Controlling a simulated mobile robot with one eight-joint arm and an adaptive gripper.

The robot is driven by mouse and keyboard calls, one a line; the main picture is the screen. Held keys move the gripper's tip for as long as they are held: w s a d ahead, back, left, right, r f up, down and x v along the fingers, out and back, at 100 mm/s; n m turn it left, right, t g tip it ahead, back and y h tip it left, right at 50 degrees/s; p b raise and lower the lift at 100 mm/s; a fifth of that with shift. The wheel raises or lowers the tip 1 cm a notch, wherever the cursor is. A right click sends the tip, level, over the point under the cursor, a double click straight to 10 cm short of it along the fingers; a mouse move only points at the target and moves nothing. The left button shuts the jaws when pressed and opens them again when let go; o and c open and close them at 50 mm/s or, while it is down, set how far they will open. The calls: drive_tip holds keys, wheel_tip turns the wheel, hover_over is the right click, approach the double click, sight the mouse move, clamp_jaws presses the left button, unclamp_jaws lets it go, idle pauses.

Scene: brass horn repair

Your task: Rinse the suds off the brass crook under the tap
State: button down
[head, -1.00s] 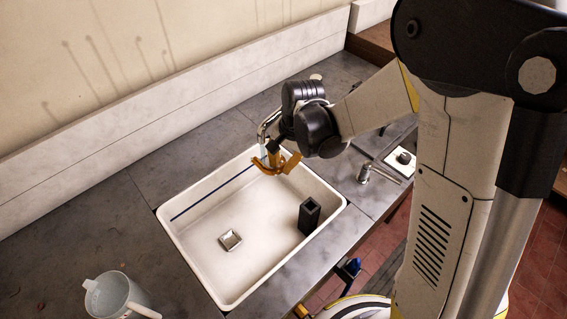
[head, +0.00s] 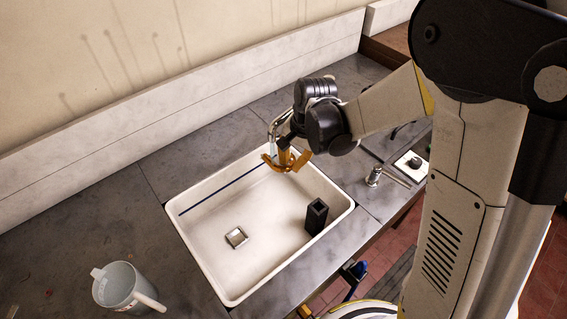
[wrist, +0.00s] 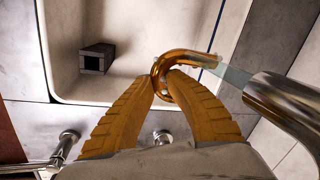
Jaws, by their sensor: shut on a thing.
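My gripper (wrist: 166,80) has orange ribbed fingers shut on the brass crook (wrist: 188,56), a curved tube, over the sink's far right end. Small white specks, perhaps suds, show on the crook. The chrome tap (wrist: 283,98) is at the right in the wrist view. A pale, clear stream (wrist: 235,76) runs from its mouth toward the crook's free end; I cannot tell if they touch. In the head view my gripper (head: 286,161) is beside the tap (head: 274,128), and the crook is hard to tell from the fingers.
The white sink (head: 205,275) has a square drain (head: 236,237) and a dark hollow block (head: 316,216) inside at the right. A white jug (head: 118,285) stands on the grey counter at the left. A metal lever fitting (head: 375,177) stands right of the sink.

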drive_tip(key=shift+s, duration=0.15)
idle(0.3)
drive_tip(key=shift+w+r, duration=0.15)
drive_tip(key=shift+w, duration=0.3)
drive_tip(key=w+d+b, duration=0.1)
drive_tip(key=d, duration=0.6)
drive_tip(key=shift+w+d+f, duration=0.2)
drive_tip(key=shift+w+d, duration=0.15)
idle(1.4)
drive_tip(key=d+r+p, duration=0.2)
drive_tip(key=d+r, duration=0.2)
drive_tip(key=d, duration=0.1)
drive_tip(key=shift+w, duration=0.45)
